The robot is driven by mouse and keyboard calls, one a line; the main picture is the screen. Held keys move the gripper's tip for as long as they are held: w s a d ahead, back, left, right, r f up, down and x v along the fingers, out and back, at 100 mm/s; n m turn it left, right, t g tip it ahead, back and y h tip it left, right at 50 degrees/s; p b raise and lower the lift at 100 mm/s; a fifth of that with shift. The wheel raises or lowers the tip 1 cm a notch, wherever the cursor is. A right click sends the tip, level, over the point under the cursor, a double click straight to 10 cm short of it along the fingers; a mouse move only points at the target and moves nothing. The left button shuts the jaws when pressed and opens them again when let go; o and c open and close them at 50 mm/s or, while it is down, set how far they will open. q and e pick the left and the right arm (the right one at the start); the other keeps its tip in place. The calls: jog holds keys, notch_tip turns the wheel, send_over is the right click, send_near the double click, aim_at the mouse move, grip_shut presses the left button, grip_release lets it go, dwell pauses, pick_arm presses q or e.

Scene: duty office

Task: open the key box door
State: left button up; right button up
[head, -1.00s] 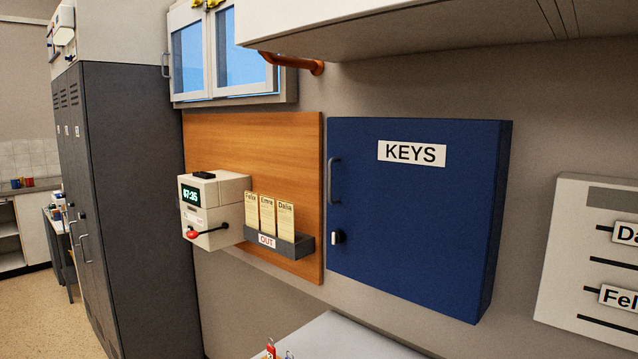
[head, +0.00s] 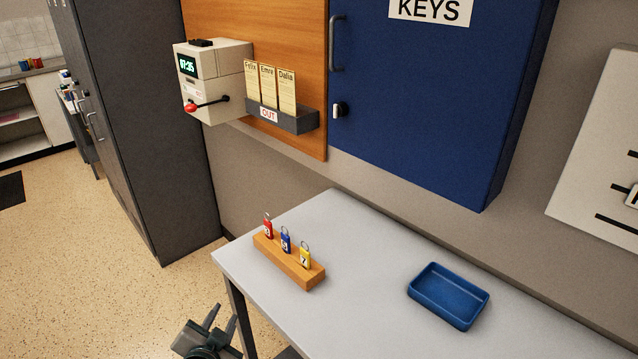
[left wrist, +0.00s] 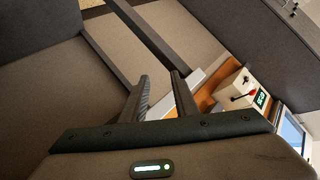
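The blue key box (head: 430,95) hangs on the wall in the head view, its top cut off by the frame. Its door is shut. A dark vertical handle (head: 336,44) is on the door's left side, with a small white and black lock or latch piece (head: 338,110) below it. My left gripper (head: 222,318) is low in the head view, in front of the table's left end and well below the box. In the left wrist view its two fingers (left wrist: 160,76) stand apart with nothing between them. My right gripper is not in view.
A grey table (head: 370,245) stands below the box. On it are a wooden block (head: 288,262) with three numbered key tags and a blue tray (head: 448,296). A time clock (head: 213,80) and card rack (head: 290,118) are left of the box. A dark locker (head: 150,130) stands further left.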

pick_arm(q)
jog(key=w+d+r+m+t+h, duration=0.15)
jog(key=w+r+m+t, duration=0.35)
jog(key=r, duration=0.7)
jog(key=w+d+r+m+t+h, duration=0.1)
jog(key=w+d+r+m+t, duration=0.1)
jog(key=w+r, duration=0.7)
jog(key=w+d+r+m+g+h, duration=0.15)
jog(key=d+r+m+h, duration=0.25)
jog(key=r+m+h, duration=0.55)
jog(key=d+r+m+g+h, duration=0.2)
jog(key=d+r+m+h, duration=0.3)
jog(key=r+m, duration=0.75)
jog(key=w+a+r+m+g, duration=0.1)
jog(key=a+r+m+g, duration=0.1)
jog(key=r+m, duration=0.3)
jog(key=w+a+r+m+g+y, duration=0.1)
jog(key=w+a+r+m+g, duration=0.1)
jog(key=a+r+m+g, duration=0.1)
jog(key=r+m+g, duration=0.1)
jog(key=r+m, duration=0.1)
jog(key=m, duration=0.1)
jog(key=shift+w, duration=0.3)
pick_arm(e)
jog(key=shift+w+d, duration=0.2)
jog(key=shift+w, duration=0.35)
pick_arm(q)
jog(key=shift+g, duration=0.25)
